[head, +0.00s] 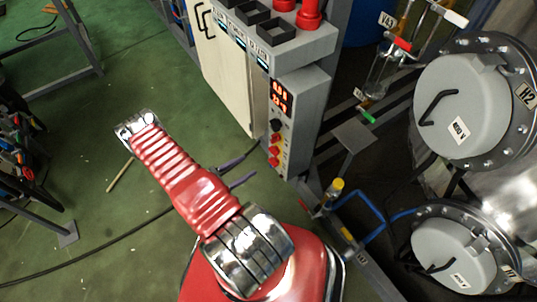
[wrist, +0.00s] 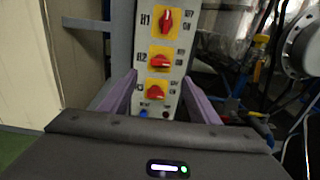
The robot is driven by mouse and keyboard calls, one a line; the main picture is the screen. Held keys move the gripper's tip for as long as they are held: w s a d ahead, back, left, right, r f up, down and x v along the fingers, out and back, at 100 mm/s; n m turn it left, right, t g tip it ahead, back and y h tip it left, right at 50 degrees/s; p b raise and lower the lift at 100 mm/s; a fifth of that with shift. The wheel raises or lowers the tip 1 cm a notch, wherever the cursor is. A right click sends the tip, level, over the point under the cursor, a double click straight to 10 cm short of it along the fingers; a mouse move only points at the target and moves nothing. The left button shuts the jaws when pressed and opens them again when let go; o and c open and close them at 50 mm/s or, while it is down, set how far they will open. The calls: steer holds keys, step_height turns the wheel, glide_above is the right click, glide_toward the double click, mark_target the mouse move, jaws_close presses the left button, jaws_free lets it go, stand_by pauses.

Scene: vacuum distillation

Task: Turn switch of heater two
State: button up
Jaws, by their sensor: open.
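The heater two switch, labelled H2 (wrist: 161,61), is a red knob on a yellow plate in the wrist view, its handle lying roughly sideways. It is the middle of three on the grey panel and also shows small in the head view (head: 274,151). H1 (wrist: 165,20) sits above it with its handle about upright. H3 (wrist: 156,91) sits below with its handle slightly tilted. My gripper (wrist: 156,84) is open, its purple fingers either side of the panel's lower part, around H3's level and below H2. In the head view my gripper (head: 238,170) is left of the panel's lower end.
The grey control cabinet (head: 300,105) has a lit red display (head: 281,97) above the switches. Blue pipes (head: 370,212) and a yellow-capped valve (head: 337,185) stand low to its right. Large flanged vessels (head: 462,105) fill the right side.

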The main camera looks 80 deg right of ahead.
mark_target(271, 152)
steer(key=x, duration=1.2)
steer(key=shift+s, duration=0.15)
steer(key=shift+c, duration=0.4)
steer(key=c, duration=0.9)
steer(key=shift+a, duration=0.15)
steer(key=shift+c, duration=0.4)
